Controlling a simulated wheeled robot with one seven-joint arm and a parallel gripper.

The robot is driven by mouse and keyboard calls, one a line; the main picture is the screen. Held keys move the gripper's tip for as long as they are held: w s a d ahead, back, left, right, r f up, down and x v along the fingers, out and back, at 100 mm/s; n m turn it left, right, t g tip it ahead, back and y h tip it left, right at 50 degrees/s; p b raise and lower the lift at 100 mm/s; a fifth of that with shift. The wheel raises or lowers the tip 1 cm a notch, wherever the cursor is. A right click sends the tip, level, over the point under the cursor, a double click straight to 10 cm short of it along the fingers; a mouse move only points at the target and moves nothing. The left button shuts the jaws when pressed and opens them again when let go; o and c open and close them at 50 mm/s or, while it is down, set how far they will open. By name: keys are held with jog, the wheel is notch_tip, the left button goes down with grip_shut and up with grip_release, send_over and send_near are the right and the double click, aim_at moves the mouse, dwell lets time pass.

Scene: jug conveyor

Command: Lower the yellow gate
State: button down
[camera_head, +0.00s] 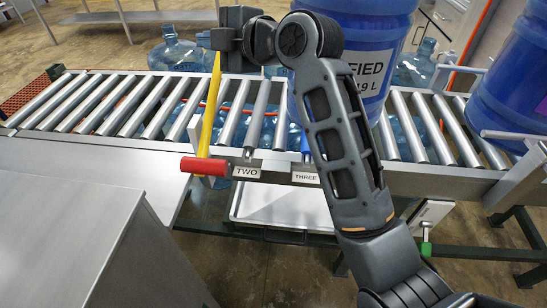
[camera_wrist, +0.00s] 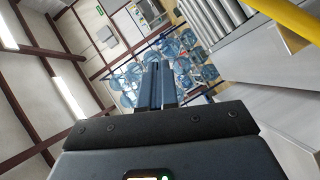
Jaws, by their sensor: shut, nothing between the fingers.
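The yellow gate (camera_head: 210,112) is a long bar at the left part of the roller conveyor, rising beside the rollers, with a red handle (camera_head: 204,166) at its lower end by the label TWO. Its upper end is near my gripper (camera_head: 204,40), and I cannot tell whether they touch. The yellow bar also crosses the top right corner of the wrist view (camera_wrist: 288,16). My gripper is shut and empty, its fingers pressed together in the wrist view (camera_wrist: 158,82).
The roller conveyor (camera_head: 105,92) runs across the picture. A large blue jug (camera_head: 375,50) stands on it behind my arm, another (camera_head: 515,85) at the right. Clear jugs (camera_head: 178,52) stand behind it. A grey cabinet (camera_head: 70,235) fills the lower left.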

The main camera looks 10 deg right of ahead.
jog(key=s+a+n+t+y+b, duration=0.1)
jog(key=s+a+n+t+b, duration=0.2)
jog(key=s, duration=0.7)
jog(key=b+v, duration=0.2)
jog(key=v, duration=0.9)
jog(key=s+d+f+m+h+b, duration=0.2)
jog(key=f+m, duration=0.3)
jog(key=f, duration=0.4)
jog(key=shift+d+f+t+b, duration=0.3)
jog(key=shift+d+f+b, duration=0.15)
jog(key=shift+d, duration=0.25)
